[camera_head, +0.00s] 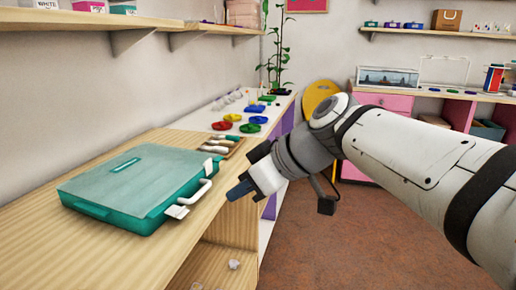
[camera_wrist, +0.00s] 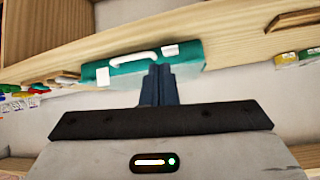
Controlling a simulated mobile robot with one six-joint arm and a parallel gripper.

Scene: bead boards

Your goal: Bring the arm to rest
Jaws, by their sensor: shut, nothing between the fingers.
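My gripper (camera_head: 238,190) hangs at the end of my white arm, in front of the wooden table's edge. Its dark fingers are together with nothing between them. In the wrist view my gripper (camera_wrist: 158,72) shows its two fingers side by side, overlapping the view of a teal case. The teal case (camera_head: 135,185) lies flat on the wooden table, left of my gripper, with its white handle facing the table edge. The case also shows in the wrist view (camera_wrist: 110,75). I see a clear gap between fingers and case in the head view.
The wooden table (camera_head: 110,245) carries a small tray of tools (camera_head: 222,147) behind the case. Several coloured dishes, one yellow (camera_head: 232,117), stand further back. A wall shelf (camera_head: 95,20) runs above. A pink cabinet (camera_head: 388,101) stands at the back right. The brown floor (camera_head: 345,245) is open.

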